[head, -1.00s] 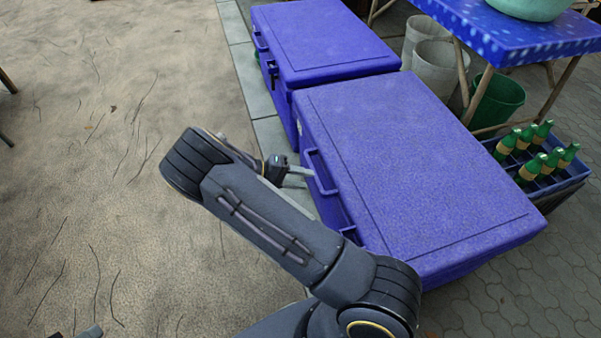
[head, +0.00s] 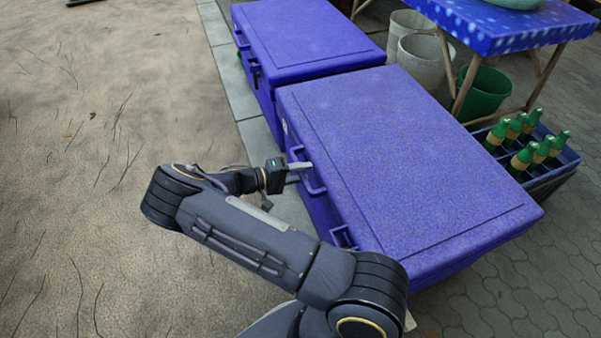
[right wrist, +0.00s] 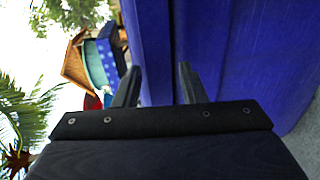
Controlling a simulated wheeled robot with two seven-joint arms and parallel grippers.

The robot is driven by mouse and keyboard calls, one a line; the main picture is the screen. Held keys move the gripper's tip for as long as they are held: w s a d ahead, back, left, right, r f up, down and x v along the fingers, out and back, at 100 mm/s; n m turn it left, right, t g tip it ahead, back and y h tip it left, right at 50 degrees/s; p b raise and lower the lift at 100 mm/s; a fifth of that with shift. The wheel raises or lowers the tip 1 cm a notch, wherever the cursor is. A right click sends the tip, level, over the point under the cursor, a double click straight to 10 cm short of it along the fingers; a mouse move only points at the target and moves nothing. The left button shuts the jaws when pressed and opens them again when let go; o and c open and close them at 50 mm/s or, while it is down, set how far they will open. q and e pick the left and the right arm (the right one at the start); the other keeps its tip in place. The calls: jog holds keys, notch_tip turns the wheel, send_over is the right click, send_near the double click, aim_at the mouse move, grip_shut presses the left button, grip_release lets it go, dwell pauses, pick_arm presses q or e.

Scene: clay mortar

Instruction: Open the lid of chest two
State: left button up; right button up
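Two blue chests with shut lids stand in a row in the head view: a nearer one (head: 410,165) and a farther one (head: 305,40). I cannot tell from any marking which is chest two. My right gripper (head: 302,166) is at the upper left edge of the nearer chest's lid, beside its front handle (head: 314,182). In the right wrist view my right gripper (right wrist: 157,85) has its fingers apart, with the blue chest (right wrist: 225,50) close ahead of them. Whether the fingers touch the lid or handle is unclear. My left gripper is out of view.
A crate of green bottles (head: 545,180) stands right of the nearer chest. Behind are a blue table (head: 510,30), pale buckets (head: 425,62) and a green bucket (head: 487,92). Open sandy ground (head: 80,200) lies to the left.

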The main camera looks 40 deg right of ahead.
grip_shut()
